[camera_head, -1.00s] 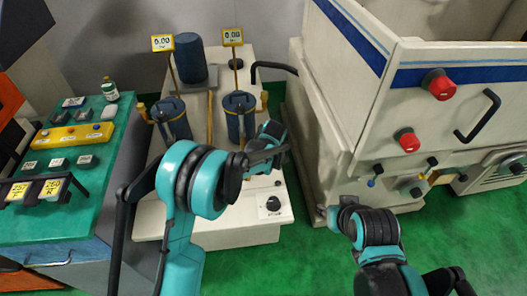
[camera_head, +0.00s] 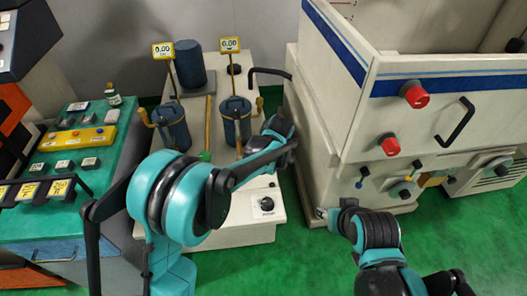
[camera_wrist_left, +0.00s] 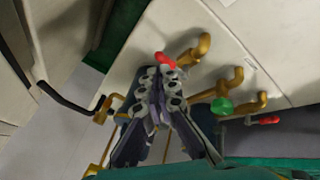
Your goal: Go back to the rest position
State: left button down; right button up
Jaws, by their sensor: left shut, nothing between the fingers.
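My left arm, teal and black, rises from the bottom of the head view and reaches up and right over the white pump cabinet (camera_head: 245,228). Its dark wrist end is near the right canister (camera_head: 236,122), and the fingers cannot be made out there. In the left wrist view my left gripper (camera_wrist_left: 163,88) is shut and empty, above or beside yellow pipe fittings (camera_wrist_left: 195,52); I cannot tell the gap. My right arm is low at the lower right of the head view, in front of the large machine; its gripper is not in view.
A green bench (camera_head: 60,222) with a yellow block (camera_head: 72,138) and several small blocks stands left. The large white machine (camera_head: 325,140) with red buttons (camera_head: 414,95) stands right. Two small display signs (camera_head: 163,49) rise over the cabinet. Green floor (camera_head: 300,262) is clear at the lower middle.

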pick_arm(q)
jog(key=shift+s+d+r, duration=0.1)
jog(key=shift+d+r, duration=0.05)
jog(key=shift+r, duration=0.15)
jog(key=s+a+r+m, duration=0.5)
jog(key=s+a+r, duration=0.5)
jog(key=s+a, duration=0.25)
jog(key=s+a+m, duration=0.3)
jog(key=s, duration=0.5)
jog(key=s+a+f+m+t+h, duration=0.1)
jog(key=s+a+m, duration=0.2)
jog(key=s, duration=0.6)
jog(key=shift+a+m+t, duration=0.3)
jog(key=shift+a+m, duration=0.05)
jog(key=shift+m, duration=0.05)
